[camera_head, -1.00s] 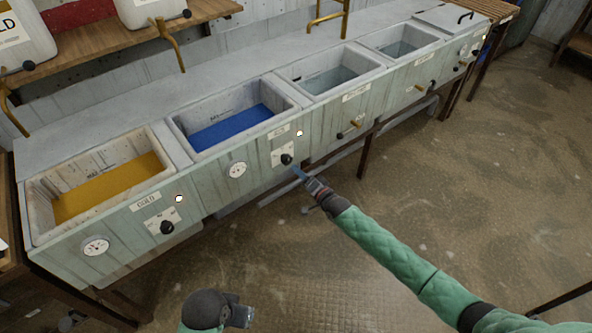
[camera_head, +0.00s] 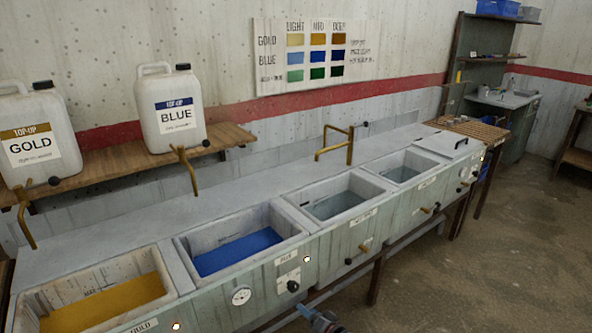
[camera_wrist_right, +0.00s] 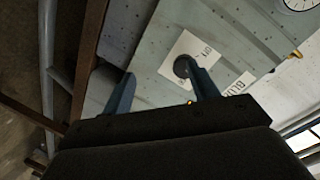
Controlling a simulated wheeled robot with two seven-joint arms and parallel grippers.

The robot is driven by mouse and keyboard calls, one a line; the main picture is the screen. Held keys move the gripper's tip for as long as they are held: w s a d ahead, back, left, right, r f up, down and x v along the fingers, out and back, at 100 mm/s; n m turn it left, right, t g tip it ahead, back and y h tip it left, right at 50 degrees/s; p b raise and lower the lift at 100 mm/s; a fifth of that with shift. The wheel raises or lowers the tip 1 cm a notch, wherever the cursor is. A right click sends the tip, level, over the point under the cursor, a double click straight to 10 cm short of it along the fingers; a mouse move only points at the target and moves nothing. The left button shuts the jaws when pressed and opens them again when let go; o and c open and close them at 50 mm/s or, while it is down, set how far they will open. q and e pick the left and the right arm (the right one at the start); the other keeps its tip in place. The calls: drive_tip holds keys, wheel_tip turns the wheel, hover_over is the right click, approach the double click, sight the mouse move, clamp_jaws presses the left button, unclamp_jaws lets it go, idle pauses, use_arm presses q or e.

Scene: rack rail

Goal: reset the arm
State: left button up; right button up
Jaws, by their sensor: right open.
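My right gripper (camera_head: 306,312) shows only in part at the bottom edge of the head view, in front of the blue basin's panel. In the right wrist view its two fingers (camera_wrist_right: 163,88) are apart with nothing held between them. The black knob (camera_wrist_right: 182,66) on the blue basin's front panel is just beyond the fingertips, close to the right-hand finger. Whether they touch I cannot tell. The knob also shows in the head view (camera_head: 293,286). My left gripper is out of view.
The long trough holds a gold basin (camera_head: 72,325), a blue basin (camera_head: 190,262) and paler basins (camera_head: 318,227). Brass taps (camera_head: 185,168) rise behind them. Gold (camera_head: 35,140) and blue (camera_head: 172,110) jugs stand on a wooden shelf (camera_head: 110,172). Open floor (camera_head: 480,270) lies at right.

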drive_tip(key=s+d+r+n+g+h, duration=0.2)
drive_tip(key=s+r+n+g+h, duration=0.15)
drive_tip(key=s+r, duration=0.5)
drive_tip(key=s+d+r+n+g+h, duration=0.35)
drive_tip(key=s+r+n, duration=0.2)
drive_tip(key=s, duration=0.55)
drive_tip(key=s+d+m, duration=0.3)
drive_tip(key=s, duration=0.9)
drive_tip(key=s+f+m+g, duration=0.1)
drive_tip(key=s+f+g, duration=0.2)
drive_tip(key=s, duration=1.2)
wheel_tip(320, 180, down, 4)
drive_tip(key=shift+d+r+g+h+p, duration=0.15)
drive_tip(key=shift+g+h+p, duration=0.15)
drive_tip(key=shift+g, duration=0.1)
drive_tip(key=shift+s, duration=0.1)
drive_tip(key=shift+c, duration=0.5)
